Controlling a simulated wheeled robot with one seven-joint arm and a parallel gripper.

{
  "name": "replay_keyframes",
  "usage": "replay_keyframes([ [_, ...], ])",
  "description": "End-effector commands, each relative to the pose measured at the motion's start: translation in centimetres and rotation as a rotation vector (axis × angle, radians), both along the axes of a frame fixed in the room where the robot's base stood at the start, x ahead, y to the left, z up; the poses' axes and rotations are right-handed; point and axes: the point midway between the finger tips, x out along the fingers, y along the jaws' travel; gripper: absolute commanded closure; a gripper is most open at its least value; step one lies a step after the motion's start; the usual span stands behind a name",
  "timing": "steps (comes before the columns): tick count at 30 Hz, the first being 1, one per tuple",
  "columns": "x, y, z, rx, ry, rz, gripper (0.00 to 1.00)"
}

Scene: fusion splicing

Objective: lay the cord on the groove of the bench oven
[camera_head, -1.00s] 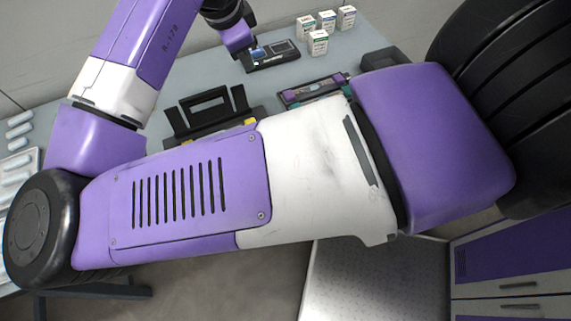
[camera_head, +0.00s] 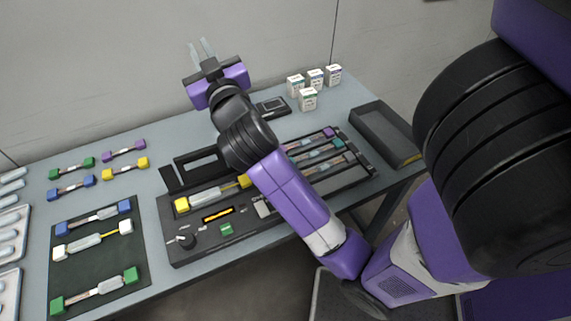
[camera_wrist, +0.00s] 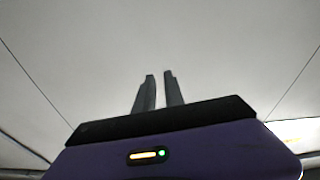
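The bench oven (camera_head: 178,252) is a dark unit in the middle of the bench, with a knob, a lit yellow display and a raised black lid frame behind. A cord (camera_head: 222,189) with yellow end blocks appears to lie along its groove; my arm hides part of the area to its right. My gripper (camera_head: 200,47) is raised high above the back of the bench, fingers pointing up, away from the oven. In the wrist view its two fingers (camera_wrist: 159,75) are apart with nothing between them, against the bare wall or ceiling.
A dark mat (camera_head: 70,270) at left holds cords with blue, white and green ends. Several more cords lie behind it. A rack (camera_head: 365,168) with cords adjoins the oven at right. An empty black tray (camera_head: 385,135), small boxes (camera_head: 308,99) and a small device (camera_head: 272,106) stand farther right.

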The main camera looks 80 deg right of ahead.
Motion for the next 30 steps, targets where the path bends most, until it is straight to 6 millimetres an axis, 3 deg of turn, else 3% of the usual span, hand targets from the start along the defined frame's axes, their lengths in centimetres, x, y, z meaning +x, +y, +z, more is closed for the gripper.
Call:
replay_keyframes([
  [4, 0.1, 5.1, -4.6, -0.076, 0.127, 0.197, 0.86],
  [8, -1.1, 9.8, -8.9, -0.100, 0.214, 0.362, 0.86],
  [14, -5.6, 17.2, -15.2, -0.057, 0.311, 0.592, 0.86],
  [18, -10.3, 22.1, -18.4, 0.022, 0.351, 0.720, 0.86],
  [24, -17.6, 28.2, -20.5, 0.186, 0.361, 0.833, 0.86],
  [30, -22.6, 31.6, -20.3, 0.319, 0.342, 0.858, 0.86],
])
